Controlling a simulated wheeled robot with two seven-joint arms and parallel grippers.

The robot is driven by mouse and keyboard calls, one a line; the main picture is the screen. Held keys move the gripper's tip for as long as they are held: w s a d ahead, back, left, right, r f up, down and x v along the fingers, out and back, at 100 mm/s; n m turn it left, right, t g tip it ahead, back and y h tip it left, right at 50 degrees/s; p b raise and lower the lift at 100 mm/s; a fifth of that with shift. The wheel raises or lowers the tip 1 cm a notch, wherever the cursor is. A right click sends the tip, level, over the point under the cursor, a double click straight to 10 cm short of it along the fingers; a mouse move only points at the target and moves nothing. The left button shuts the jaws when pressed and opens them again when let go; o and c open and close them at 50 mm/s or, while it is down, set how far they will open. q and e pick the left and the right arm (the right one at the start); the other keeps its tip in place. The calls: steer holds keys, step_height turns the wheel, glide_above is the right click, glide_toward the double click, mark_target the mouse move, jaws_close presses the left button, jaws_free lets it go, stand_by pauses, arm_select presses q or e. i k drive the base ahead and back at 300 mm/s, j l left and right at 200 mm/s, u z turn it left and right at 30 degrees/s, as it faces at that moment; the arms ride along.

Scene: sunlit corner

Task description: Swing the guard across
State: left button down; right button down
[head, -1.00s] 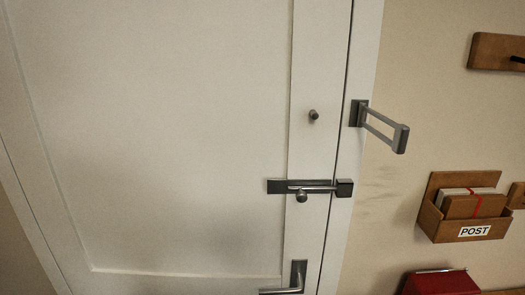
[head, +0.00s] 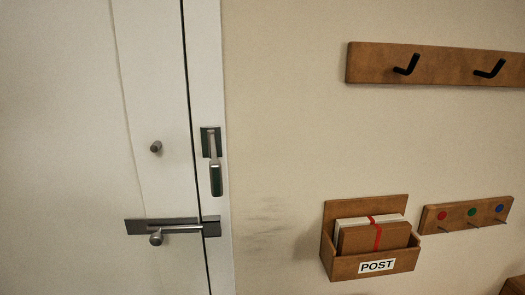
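The guard (head: 214,178) is a grey metal swing bar on a plate on the white door frame (head: 206,60). It is seen nearly end-on and points out from the frame toward me, its end block hanging lower in the picture. It is not across the door (head: 60,150). A small grey knob (head: 156,147) stands on the door's edge strip, left of the guard and apart from it. Neither of my grippers is in view.
Below the guard, a sliding bolt (head: 155,238) spans from door to frame. On the wall right of the frame are a coat-hook rail (head: 435,65), a wooden POST box (head: 335,264) with letters and a small rail with coloured dots (head: 466,214). The wall beside the guard is bare.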

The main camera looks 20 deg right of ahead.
mark_target(215, 166)
steer(key=l+u, duration=0.15)
steer(key=l, duration=0.4)
steer(key=k+l+z, duration=0.1)
steer(key=l, duration=0.25)
steer(key=k+l, duration=0.2)
steer(key=l, duration=0.2)
steer(key=k+l+z, duration=0.15)
steer(key=l, duration=0.2)
steer(key=k+l+z, duration=0.1)
steer(key=l, duration=0.3)
steer(key=k+l, duration=0.1)
steer(key=l, duration=0.3)
steer(key=z, duration=0.05)
